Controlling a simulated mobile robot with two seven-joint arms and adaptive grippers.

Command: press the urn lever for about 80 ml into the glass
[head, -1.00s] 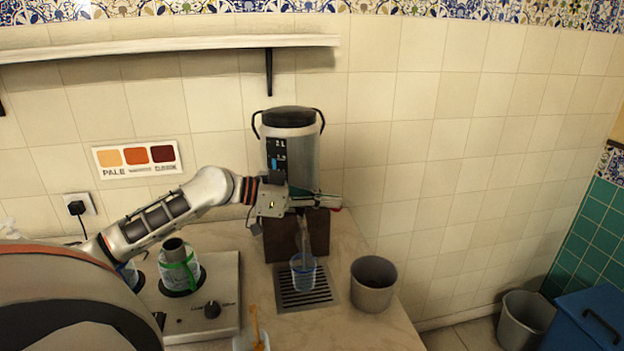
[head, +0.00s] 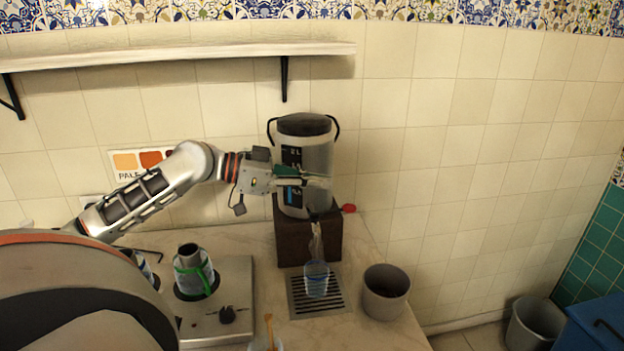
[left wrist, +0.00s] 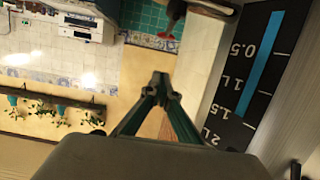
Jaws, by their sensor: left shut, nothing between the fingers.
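The urn (head: 317,150) is a grey cylinder with a black lid and a dark level scale, standing on a brown block. Its red-tipped lever (head: 349,208) sticks out low on the right, and its red tip also shows in the left wrist view (left wrist: 165,36). My left gripper (head: 328,181) is shut and empty in front of the urn, above the lever and apart from it. A clear bluish glass (head: 317,281) stands upright under the spout. A pale streak runs above the glass; I cannot tell whether water is flowing, nor the fill level.
The glass stands on a drip tray (head: 294,298). A grey bin (head: 386,291) is close to its right. A hotplate (head: 238,275) with a green-banded pot (head: 193,270) is on the left. The wall and a shelf (head: 180,54) are behind.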

